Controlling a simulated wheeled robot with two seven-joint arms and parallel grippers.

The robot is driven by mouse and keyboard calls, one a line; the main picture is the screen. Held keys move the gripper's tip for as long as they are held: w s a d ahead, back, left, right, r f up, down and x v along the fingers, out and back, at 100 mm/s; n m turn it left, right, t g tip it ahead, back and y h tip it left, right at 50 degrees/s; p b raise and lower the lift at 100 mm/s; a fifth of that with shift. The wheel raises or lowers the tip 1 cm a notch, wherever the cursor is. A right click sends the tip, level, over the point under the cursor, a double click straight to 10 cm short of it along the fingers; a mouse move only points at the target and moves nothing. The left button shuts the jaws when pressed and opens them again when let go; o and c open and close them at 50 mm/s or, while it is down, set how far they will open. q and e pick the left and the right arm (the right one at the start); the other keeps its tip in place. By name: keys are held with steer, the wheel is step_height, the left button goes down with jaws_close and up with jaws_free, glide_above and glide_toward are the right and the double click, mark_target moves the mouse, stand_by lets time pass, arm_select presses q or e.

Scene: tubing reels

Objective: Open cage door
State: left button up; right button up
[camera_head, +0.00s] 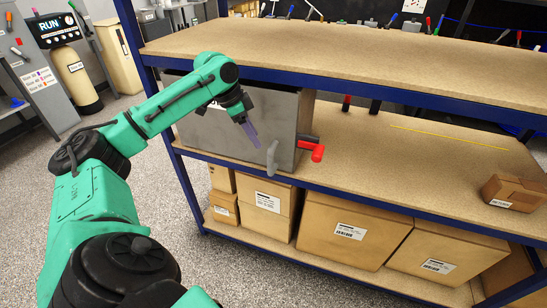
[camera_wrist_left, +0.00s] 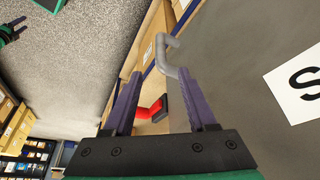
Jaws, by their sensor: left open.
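The cage (camera_head: 235,125) is a grey metal box on the middle shelf, with a flat grey front. A grey bent handle (camera_head: 272,157) sticks out near its right front edge, and a red lever (camera_head: 312,150) sits just right of it. My left gripper (camera_head: 256,146) is open in front of the cage, close to the grey handle. In the left wrist view, the handle (camera_wrist_left: 163,48) stands ahead of the purple fingers (camera_wrist_left: 160,74), nearer the right one. Contact cannot be told. The red lever (camera_wrist_left: 151,110) shows between the fingers. A small green and purple gripper (camera_wrist_left: 12,30), likely my right one, shows at the upper left.
The shelf rack has blue posts (camera_head: 185,190) and an upper board (camera_head: 350,50) above the cage. Cardboard boxes (camera_head: 355,230) fill the bottom shelf. A small carton (camera_head: 513,192) lies at the right of the middle shelf (camera_head: 420,165), which is otherwise mostly clear.

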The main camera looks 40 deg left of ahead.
arm_select(q)
glide_above(270, 160)
steer(key=s+a, duration=0.2)
step_height(270, 160, down, 4)
steer(key=f, duration=0.1)
steer(key=x, duration=0.5)
steer(key=shift+w+f, duration=0.25)
steer(key=shift+w, duration=0.3)
steer(key=shift+w+f, duration=0.1)
steer(key=shift+f, duration=0.4)
arm_select(e)
steer(key=shift+s+a+r, duration=0.1)
steer(key=shift+s+a, duration=0.05)
arm_select(q)
jaws_close()
arm_select(e)
steer(key=shift+s, duration=0.2)
